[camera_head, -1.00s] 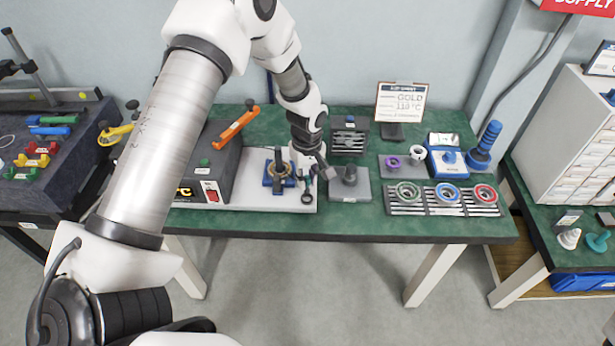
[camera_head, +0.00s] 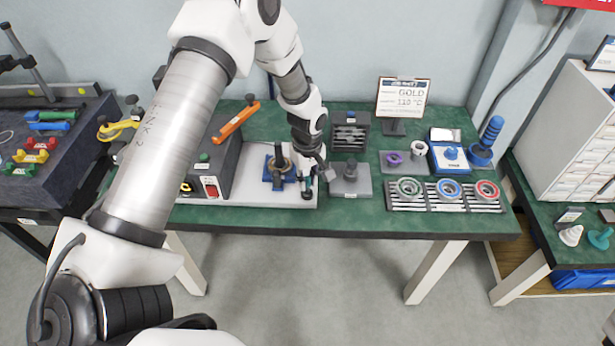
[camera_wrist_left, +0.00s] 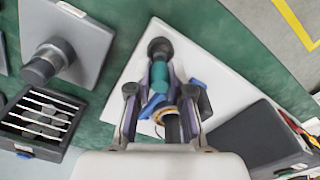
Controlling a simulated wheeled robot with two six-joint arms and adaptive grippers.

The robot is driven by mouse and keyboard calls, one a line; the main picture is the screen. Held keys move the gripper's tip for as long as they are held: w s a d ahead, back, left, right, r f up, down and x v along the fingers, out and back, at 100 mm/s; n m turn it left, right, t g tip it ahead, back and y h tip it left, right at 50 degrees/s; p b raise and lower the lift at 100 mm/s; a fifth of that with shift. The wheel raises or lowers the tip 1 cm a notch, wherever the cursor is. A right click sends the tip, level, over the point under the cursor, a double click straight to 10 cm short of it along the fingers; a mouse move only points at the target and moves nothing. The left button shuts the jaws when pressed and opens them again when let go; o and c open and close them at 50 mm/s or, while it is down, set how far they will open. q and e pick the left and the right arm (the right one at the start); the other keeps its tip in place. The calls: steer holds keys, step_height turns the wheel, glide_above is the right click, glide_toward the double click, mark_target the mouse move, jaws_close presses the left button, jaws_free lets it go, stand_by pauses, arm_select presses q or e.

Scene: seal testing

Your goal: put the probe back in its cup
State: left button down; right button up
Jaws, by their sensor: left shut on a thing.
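The probe looks to be the slim teal-bodied piece (camera_wrist_left: 161,78) between the fingers of my left gripper (camera_wrist_left: 160,92) in the wrist view. In the head view it shows small (camera_head: 307,183), with my left gripper (camera_head: 316,175) closed around it. A dark round piece (camera_wrist_left: 160,48) is at its far end, over the white plate (camera_wrist_left: 205,75). I cannot tell whether that is the cup or part of the probe, or whether it touches the plate. My right gripper is not in view.
A blue fixture (camera_head: 268,174) with a dark post stands close left of the gripper. A grey block with a knob (camera_head: 350,188) is close right. A dark control box (camera_head: 216,168) is farther left. Ring trays (camera_head: 444,207) lie right.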

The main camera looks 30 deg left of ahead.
arm_select(q)
steer(key=shift+f, duration=0.65)
stand_by(0.4)
steer(key=c, duration=1)
jaws_free()
step_height(320, 180, up, 8)
steer(key=p, duration=0.7)
steer(key=shift+r, duration=0.1)
steer(key=shift+s, duration=0.1)
steer(key=shift+f, duration=0.2)
